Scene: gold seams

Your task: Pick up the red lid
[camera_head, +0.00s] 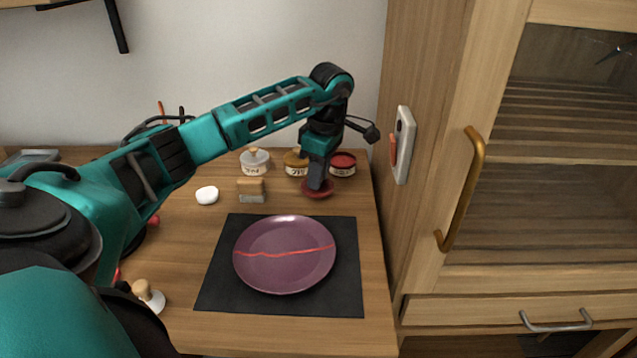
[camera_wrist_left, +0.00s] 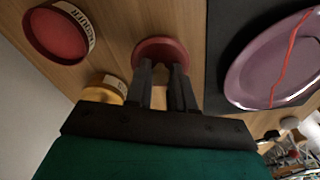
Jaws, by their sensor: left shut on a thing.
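The red lid (camera_head: 317,193) is at the tips of my left gripper (camera_head: 318,180), in front of the jars at the back right of the table. In the left wrist view the red lid (camera_wrist_left: 160,48) shows between and beyond the fingers of my left gripper (camera_wrist_left: 168,75), which is shut on it. I cannot tell whether the lid touches the table. The open red jar (camera_head: 342,164) stands just behind and to the right; it also shows in the left wrist view (camera_wrist_left: 58,35). My right gripper is not in view.
A purple plate (camera_head: 284,262) with a red line across it lies on a black mat (camera_head: 345,290). A grey-white jar (camera_head: 255,161) and an amber jar (camera_head: 295,163) stand at the back. A small block (camera_head: 251,190) and a white lump (camera_head: 207,195) lie left. A tall wooden cabinet (camera_head: 440,150) bounds the right.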

